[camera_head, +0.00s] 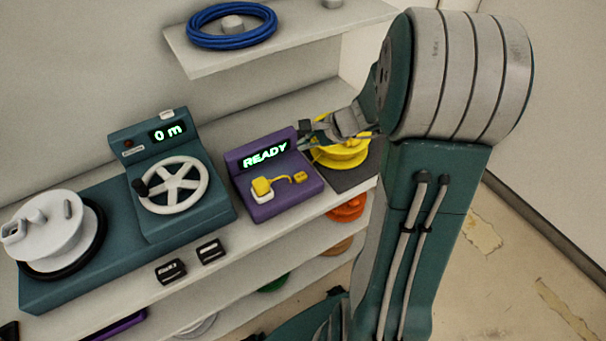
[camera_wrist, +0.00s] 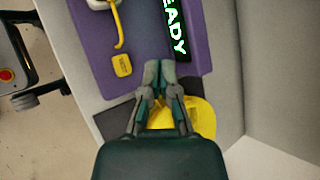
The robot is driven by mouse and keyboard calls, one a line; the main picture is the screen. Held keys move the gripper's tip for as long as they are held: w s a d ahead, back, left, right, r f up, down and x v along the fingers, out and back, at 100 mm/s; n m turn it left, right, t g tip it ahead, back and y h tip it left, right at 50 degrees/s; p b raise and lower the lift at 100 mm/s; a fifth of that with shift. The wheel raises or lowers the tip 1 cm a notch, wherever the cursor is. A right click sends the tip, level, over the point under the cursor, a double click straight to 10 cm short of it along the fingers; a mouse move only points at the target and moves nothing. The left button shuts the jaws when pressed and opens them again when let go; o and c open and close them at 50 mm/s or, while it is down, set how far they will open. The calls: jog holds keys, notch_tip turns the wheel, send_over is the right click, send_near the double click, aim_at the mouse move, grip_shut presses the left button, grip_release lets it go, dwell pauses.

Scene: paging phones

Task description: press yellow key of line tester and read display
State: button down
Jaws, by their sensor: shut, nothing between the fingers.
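The line tester is a purple box (camera_head: 282,205) on the bench, and it also shows in the wrist view (camera_wrist: 140,30). Its green display (camera_head: 265,154) reads "READY"; in the wrist view only "EADY" (camera_wrist: 174,25) shows. A small yellow block (camera_head: 300,176), which looks like the yellow key, sits on its top near the right end; it also shows in the wrist view (camera_wrist: 122,64). A yellow cord runs from near it to a yellow plug (camera_head: 262,185) on a white block. My gripper (camera_head: 304,135) is shut and empty over the tester's right end, beside the block and apart from it in the wrist view (camera_wrist: 158,68).
A yellow spool (camera_head: 347,155) on a dark mat (camera_head: 358,178) is partly hidden behind my gripper. Left of the tester stands a teal winder (camera_head: 195,222) with a crank wheel and a "0 m" display. A shelf (camera_head: 215,62) with a blue cable coil (camera_head: 233,30) hangs above.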

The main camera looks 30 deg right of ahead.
aim_at(303, 176)
jog(key=a+f, duration=0.2)
jog(key=f, duration=0.2)
jog(key=d+f, duration=0.2)
jog(key=f, duration=0.1)
jog(key=shift+f, duration=0.4)
jog(key=shift+a+f, duration=0.35)
jog(key=shift+a, duration=0.3)
jog(key=shift+d, duration=0.45)
jog(key=shift+a, duration=0.3)
jog(key=shift+d, duration=0.15)
jog(key=shift+f, duration=0.1)
